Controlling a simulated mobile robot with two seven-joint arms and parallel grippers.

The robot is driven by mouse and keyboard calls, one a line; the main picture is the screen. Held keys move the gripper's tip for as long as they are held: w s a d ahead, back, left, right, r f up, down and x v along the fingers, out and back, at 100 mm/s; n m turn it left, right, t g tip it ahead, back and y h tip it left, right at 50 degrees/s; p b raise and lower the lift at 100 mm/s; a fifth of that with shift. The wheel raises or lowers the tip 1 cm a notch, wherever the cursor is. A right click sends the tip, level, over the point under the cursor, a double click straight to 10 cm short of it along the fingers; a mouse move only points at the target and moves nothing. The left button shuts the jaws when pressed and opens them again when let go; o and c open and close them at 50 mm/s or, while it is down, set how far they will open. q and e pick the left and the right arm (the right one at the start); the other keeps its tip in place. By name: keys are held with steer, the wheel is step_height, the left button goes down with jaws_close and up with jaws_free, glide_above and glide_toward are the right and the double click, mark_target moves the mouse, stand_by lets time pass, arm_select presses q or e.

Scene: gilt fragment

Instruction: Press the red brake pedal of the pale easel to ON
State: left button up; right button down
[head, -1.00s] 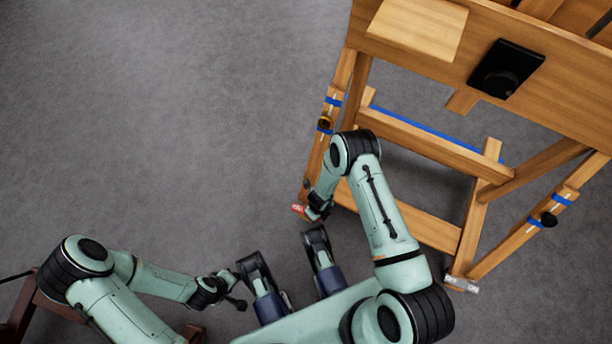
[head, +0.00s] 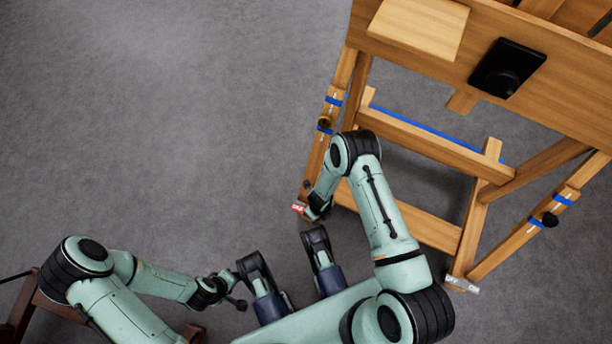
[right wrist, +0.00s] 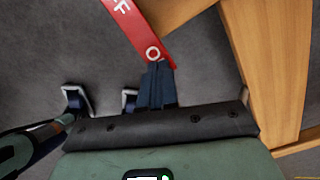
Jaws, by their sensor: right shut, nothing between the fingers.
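The pale wooden easel (head: 420,222) stands at the right of the head view. Its red brake pedal (head: 298,207) is at the foot of the near left leg. In the right wrist view the red pedal (right wrist: 142,30) shows a white letter F and a white ring near its end. My right gripper (right wrist: 157,82) is shut and empty, its fingertips at the ringed end of the pedal; I cannot tell whether they touch. In the head view the right gripper (head: 314,212) is beside the pedal. My left gripper (head: 238,290) is far from the easel, its fingers apparently spread.
A grey-white pedal (head: 462,285) is at the foot of the easel's other near leg. The easel's wooden legs and rails stand close to my right arm. A dark reddish wooden piece (head: 22,308) lies at the lower left. The grey floor left of the easel is clear.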

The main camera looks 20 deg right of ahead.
steer(key=shift+f+b, duration=0.75)
steer(key=shift+f, duration=0.3)
stand_by(0.4)
steer(key=shift+r+p, duration=2.3)
steer(key=shift+r, duration=1.25)
